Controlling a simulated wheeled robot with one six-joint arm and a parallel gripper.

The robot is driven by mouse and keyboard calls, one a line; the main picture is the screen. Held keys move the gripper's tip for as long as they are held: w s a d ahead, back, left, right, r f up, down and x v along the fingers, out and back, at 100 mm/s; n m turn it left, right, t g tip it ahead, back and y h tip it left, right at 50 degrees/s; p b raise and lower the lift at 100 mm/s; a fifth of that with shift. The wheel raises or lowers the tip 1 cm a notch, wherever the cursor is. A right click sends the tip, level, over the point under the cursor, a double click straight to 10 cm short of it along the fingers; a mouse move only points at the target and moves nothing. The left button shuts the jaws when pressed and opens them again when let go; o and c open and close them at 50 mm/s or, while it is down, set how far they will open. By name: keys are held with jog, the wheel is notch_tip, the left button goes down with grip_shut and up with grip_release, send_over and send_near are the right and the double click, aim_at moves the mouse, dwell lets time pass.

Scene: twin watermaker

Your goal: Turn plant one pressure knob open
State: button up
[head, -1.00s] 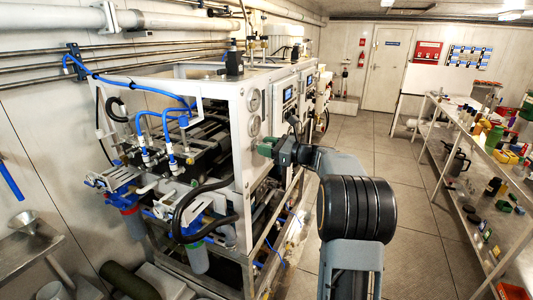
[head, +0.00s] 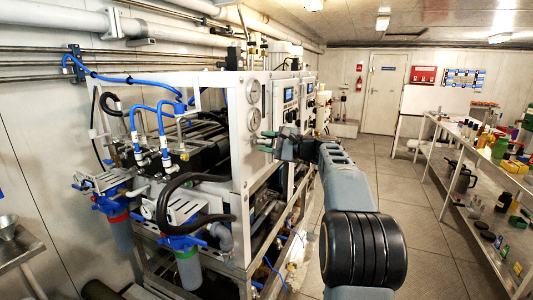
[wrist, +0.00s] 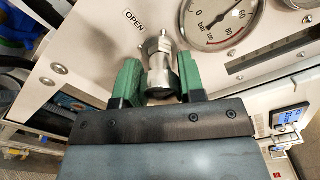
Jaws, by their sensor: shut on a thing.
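The pressure knob (wrist: 158,62) is a silvery metal knob on the white front panel (wrist: 85,40) of the plant. An "OPEN" label (wrist: 134,20) is beside it, up and to its left in the wrist view. My gripper (wrist: 158,74) has green fingers, one on each side of the knob, and is shut on it. In the head view my gripper (head: 267,141) reaches the panel's right-hand face below two round gauges; the knob itself is too small to make out there. A large pressure gauge (wrist: 218,20) is just right of the knob.
The white-framed plant (head: 240,170) has blue hoses (head: 150,120) and filter housings (head: 187,265) on its left. A metal shelf (head: 480,190) with bottles and boxes runs along the right. The tiled aisle (head: 395,180) between them is clear up to the door (head: 386,85).

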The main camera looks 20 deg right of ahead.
jog(key=n+b, duration=0.1)
jog(key=n, duration=0.1)
jog(key=n+b, duration=0.4)
jog(key=shift+f, duration=0.35)
jog(key=n+b, duration=0.4)
jog(key=n, duration=0.2)
jog(key=shift+n, duration=0.4)
jog(key=n+b, duration=0.2)
jog(key=n, duration=0.4)
jog(key=n+b, duration=0.1)
jog(key=n, duration=0.5)
jog(key=shift+w+d+r+b, duration=0.1)
jog(key=shift+b, duration=0.3)
jog(key=shift+n, duration=0.4)
jog(key=o, duration=0.9)
jog(key=shift+r, duration=0.1)
jog(key=b+v, duration=0.1)
jog(key=v, duration=1.3)
